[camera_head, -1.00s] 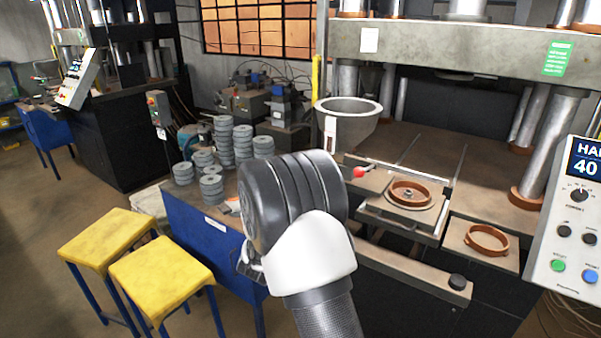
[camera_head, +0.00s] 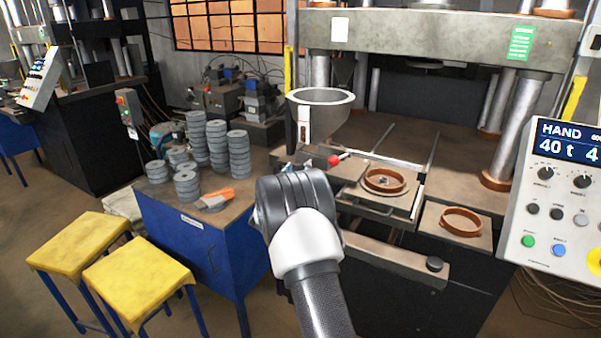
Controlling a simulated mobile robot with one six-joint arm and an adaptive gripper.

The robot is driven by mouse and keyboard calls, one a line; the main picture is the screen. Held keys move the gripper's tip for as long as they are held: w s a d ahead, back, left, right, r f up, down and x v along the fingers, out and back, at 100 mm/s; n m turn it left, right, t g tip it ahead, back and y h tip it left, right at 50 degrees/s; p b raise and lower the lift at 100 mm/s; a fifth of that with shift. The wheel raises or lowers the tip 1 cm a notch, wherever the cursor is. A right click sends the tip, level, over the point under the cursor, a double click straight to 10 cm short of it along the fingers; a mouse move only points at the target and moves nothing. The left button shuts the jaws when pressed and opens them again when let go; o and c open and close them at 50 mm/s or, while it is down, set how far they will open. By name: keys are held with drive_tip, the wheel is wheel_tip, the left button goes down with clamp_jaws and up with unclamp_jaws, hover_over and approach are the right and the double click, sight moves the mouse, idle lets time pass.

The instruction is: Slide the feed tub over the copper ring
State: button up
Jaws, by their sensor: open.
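The feed tub (camera_head: 335,118) is a grey, round, funnel-like bowl with a pale label on its side. It stands at the left of the press bed, behind and left of a copper ring (camera_head: 384,180). That ring sits on a plate on the press's front slide, with a small round part inside it. The tub is beside the ring, not over it. A second copper ring (camera_head: 462,222) lies on a ledge to the right. A red knob (camera_head: 334,160) shows below the tub. My dark and white arm rises from the bottom middle; its gripper end is hidden.
Stacks of grey discs (camera_head: 216,145) and an orange-handled item (camera_head: 218,196) are on the blue bench (camera_head: 190,235), left of my arm. Two yellow stools (camera_head: 140,278) stand at lower left. A control panel (camera_head: 560,200) is at right. Thick press columns (camera_head: 515,120) flank the bed.

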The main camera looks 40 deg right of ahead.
sight(313, 159)
drive_tip(key=shift+x, duration=1.2)
drive_tip(key=shift+c, duration=0.3)
clamp_jaws()
